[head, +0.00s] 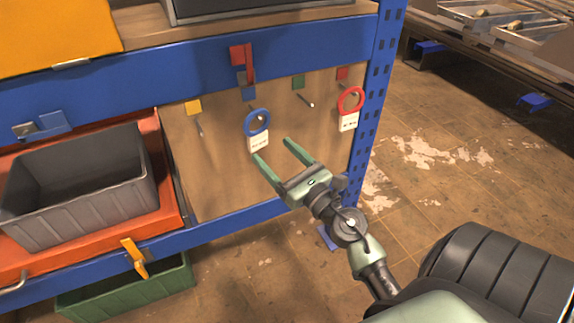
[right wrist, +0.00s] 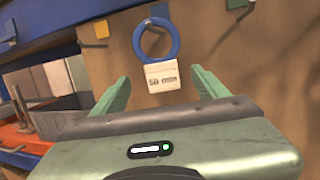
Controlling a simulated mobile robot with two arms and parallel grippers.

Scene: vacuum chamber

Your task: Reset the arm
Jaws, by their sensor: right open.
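My right gripper (head: 273,157) is open and empty in front of the wooden board (head: 225,180), with its two green fingers apart. A blue ring with a white tag (head: 257,122) hangs on the board just beyond the fingertips. In the right wrist view the blue ring (right wrist: 156,38) shows above and between the fingers (right wrist: 163,88), and its tag reads "50 mm". The ring appears apart from the fingers. A red ring with a white tag (head: 351,99) hangs on the board farther right. My left gripper is not in view.
Bare pegs (head: 309,104) stick out under coloured squares on the board. Blue shelf beams (head: 190,67) and a blue upright (head: 375,90) frame it. A grey bin (head: 85,200) stands on an orange shelf at left, above a green crate (head: 130,290). Open floor (head: 450,170) lies at right.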

